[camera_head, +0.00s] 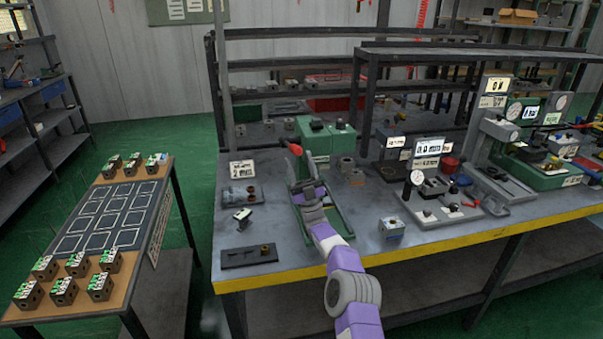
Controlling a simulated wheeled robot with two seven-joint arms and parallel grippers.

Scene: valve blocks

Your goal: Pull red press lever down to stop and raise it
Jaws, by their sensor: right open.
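The press (325,137) is a green machine on the workbench, left of the bench's middle. Its lever shows as a red grip (295,149) with a dark end, tilted up toward the left, at the press's left side. My right arm, purple and grey, reaches up from the bottom of the view to the front of the press. My right gripper (302,178) is open, just below and in front of the red grip. Its fingertips are small and dark here, and I cannot tell whether they touch the lever. My left gripper is not in view.
The workbench (470,238) has a yellow front edge. A valve block (391,228) stands right of my arm, and a dial gauge fixture (437,195) is farther right. A dark plate (249,256) lies front left. A side table (130,190) holds several blocks.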

